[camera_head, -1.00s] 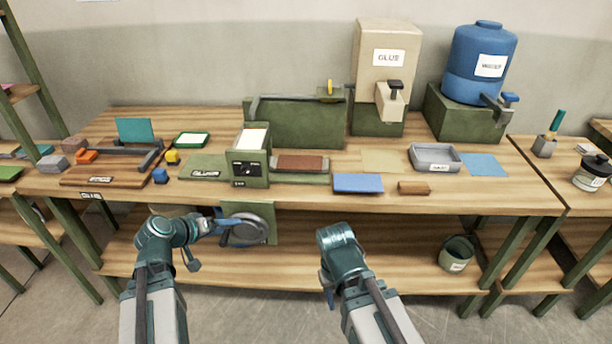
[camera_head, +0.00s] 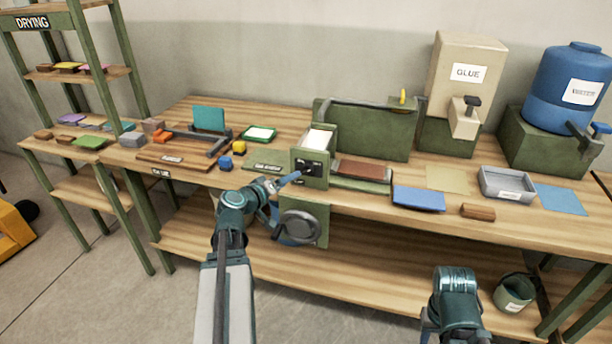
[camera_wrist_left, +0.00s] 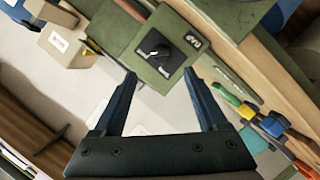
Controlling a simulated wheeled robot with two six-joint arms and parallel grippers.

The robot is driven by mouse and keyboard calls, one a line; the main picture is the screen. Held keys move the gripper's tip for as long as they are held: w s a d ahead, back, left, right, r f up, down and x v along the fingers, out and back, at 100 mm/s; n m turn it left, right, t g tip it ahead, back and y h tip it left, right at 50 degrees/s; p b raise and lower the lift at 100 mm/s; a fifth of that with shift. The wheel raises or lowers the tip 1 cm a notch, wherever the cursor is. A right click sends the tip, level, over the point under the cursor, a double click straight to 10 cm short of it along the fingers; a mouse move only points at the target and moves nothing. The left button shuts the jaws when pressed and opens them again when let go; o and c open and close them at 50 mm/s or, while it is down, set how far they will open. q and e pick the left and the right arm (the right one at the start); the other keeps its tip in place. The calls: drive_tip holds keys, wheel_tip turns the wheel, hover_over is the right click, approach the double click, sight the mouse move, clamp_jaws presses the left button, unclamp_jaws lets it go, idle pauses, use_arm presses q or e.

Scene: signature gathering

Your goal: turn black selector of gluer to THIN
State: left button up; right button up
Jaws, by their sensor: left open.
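The gluer (camera_head: 299,178) is a green box on the table with a white top. Its black selector (camera_head: 312,167) is on the front face, partly behind my left gripper. The left wrist view shows the selector (camera_wrist_left: 155,50) as a black knob with a pale pointer on a dark plate; the lettering is too small to read. My left gripper (camera_wrist_left: 160,74) is open and empty, its fingertips apart and pointing at the selector plate, one toward each side. In the head view the left gripper (camera_head: 290,181) is just in front of the gluer's face. My right gripper's fingers are not visible.
A grey round dial (camera_head: 299,226) on a green panel is below the gluer. A blue pad (camera_head: 418,198) and a brown block (camera_head: 477,211) lie to the right. The glue dispenser (camera_head: 466,90) and blue water tank (camera_head: 568,85) stand behind. Small coloured blocks (camera_head: 232,155) lie left.

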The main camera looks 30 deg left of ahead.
sight(305, 172)
use_arm(q)
drive_tip(key=b+x, duration=0.2)
drive_tip(key=x, duration=0.8)
drive_tip(key=shift+c, duration=0.3)
clamp_jaws()
